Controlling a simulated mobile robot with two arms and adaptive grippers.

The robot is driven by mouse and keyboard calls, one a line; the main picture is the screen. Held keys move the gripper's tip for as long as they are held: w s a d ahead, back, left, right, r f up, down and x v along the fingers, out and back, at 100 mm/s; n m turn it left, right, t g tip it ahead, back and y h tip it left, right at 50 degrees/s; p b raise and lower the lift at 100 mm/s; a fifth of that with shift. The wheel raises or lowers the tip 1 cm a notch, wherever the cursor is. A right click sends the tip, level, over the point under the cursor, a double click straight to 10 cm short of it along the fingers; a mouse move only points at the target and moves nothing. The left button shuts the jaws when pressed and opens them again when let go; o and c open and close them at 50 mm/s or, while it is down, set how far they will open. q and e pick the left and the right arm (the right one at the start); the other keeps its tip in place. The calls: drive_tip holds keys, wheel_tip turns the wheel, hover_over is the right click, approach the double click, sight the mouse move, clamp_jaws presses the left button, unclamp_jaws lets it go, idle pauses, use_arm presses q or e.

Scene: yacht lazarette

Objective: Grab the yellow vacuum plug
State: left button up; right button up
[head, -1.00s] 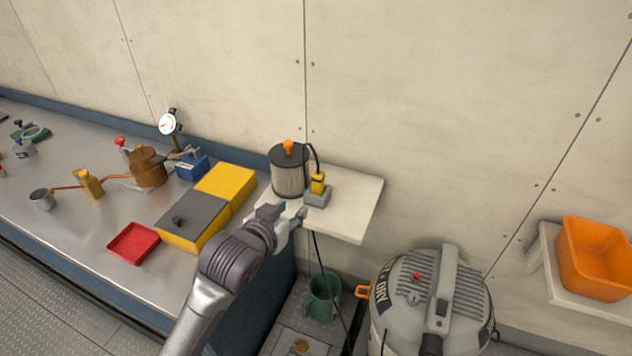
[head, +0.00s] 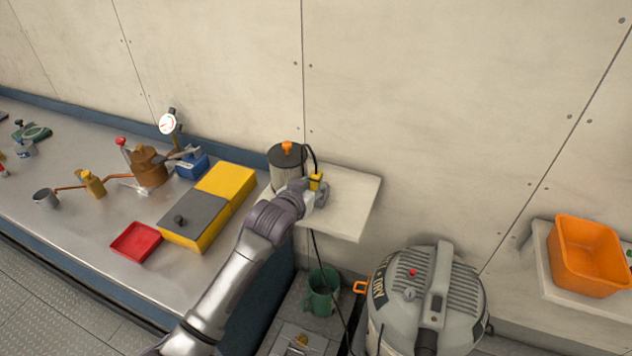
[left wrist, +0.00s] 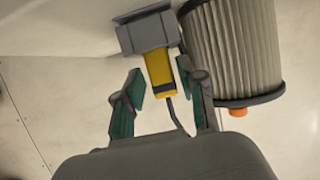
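The yellow vacuum plug (head: 316,181) stands in its grey holder on the white shelf, mostly behind my left gripper in the head view. In the left wrist view the yellow plug (left wrist: 160,72) joins the grey holder (left wrist: 148,33), and a dark cable runs from its other end. My left gripper (left wrist: 163,82) is open. Its two green-padded fingers stand on either side of the plug, with a visible gap on the left and a smaller one on the right. In the head view the left gripper (head: 312,192) is at the holder. My right gripper is not in view.
A pleated filter canister (head: 287,160) stands close beside the plug; it also shows in the left wrist view (left wrist: 232,45). The white shelf (head: 345,210) is clear to the right.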

use_arm(q)
drive_tip(key=shift+x, duration=1)
drive_tip(key=shift+s, duration=0.1)
drive_tip(key=c, duration=0.7)
clamp_jaws()
drive_tip(key=shift+a+r, duration=0.1)
